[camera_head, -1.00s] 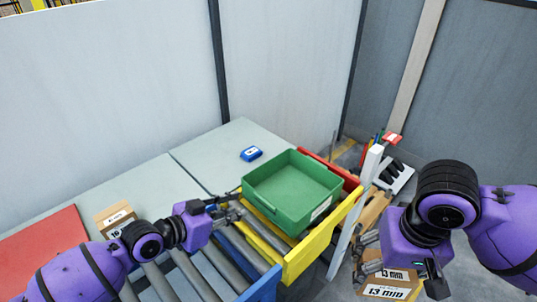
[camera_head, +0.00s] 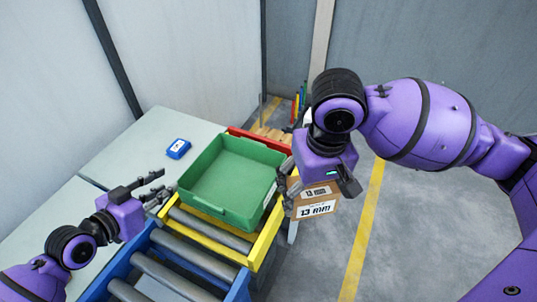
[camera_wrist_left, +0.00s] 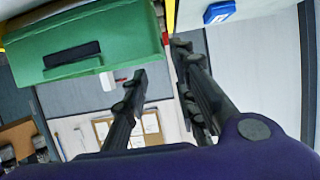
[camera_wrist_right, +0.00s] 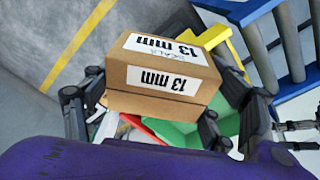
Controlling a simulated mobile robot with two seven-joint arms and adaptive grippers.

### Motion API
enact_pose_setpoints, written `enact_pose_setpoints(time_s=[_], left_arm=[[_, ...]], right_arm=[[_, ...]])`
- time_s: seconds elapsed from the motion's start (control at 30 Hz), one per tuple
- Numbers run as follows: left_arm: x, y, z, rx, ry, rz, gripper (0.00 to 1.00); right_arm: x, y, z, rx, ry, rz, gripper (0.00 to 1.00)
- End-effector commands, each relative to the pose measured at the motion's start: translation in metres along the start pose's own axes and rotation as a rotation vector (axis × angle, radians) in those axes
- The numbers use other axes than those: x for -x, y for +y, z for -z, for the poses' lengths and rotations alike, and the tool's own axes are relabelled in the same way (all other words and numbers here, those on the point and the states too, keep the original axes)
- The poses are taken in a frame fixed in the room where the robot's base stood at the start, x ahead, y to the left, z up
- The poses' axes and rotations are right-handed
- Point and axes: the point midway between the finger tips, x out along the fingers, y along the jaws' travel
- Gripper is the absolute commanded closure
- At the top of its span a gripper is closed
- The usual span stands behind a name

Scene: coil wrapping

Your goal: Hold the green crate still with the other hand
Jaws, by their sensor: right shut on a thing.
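The green crate (camera_head: 228,172) is empty and stands on the yellow-sided conveyor; its wall shows in the left wrist view (camera_wrist_left: 95,35). My left gripper (camera_head: 161,182) is at the crate's left side. Its fingers are spread with nothing seen between them in the left wrist view (camera_wrist_left: 160,62), and one fingertip is close to the crate wall; I cannot tell whether they touch. My right gripper (camera_wrist_right: 163,90) is shut on a cardboard box (camera_wrist_right: 165,98) labelled 13 mm. It holds the box (camera_head: 312,205) just right of the crate. Part of the crate is hidden behind the box in the right wrist view.
A blue device (camera_head: 177,149) lies on the grey table (camera_head: 130,150). The roller conveyor (camera_head: 180,270) has blue sides at the front and yellow sides (camera_head: 262,250) beneath the crate. A red edge (camera_head: 258,137) is behind the crate. Open floor (camera_head: 430,260) lies to the right.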

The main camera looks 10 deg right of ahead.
Motion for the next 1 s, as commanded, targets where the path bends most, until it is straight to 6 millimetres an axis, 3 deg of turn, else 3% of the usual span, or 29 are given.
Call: enact_pose_setpoints(time_s=[0.23,0.5,0.7,1.0], left_arm=[[0.0,0.0,0.001,-0.001,0.001,0.0,0.74],[0.0,0.0,0.001,-0.001,0.001,0.0,0.74],[0.0,0.0,0.001,-0.001,0.001,0.0,0.74],[0.0,0.0,0.001,-0.001,0.001,0.0,0.74]], right_arm=[[0.027,-0.06,0.065,0.128,0.029,0.013,0.73],[0.035,-0.124,0.132,0.632,0.042,0.057,0.73],[0.031,-0.147,0.165,0.978,0.048,0.093,0.73],[0.011,-0.15,0.189,1.393,0.056,0.145,0.73]])
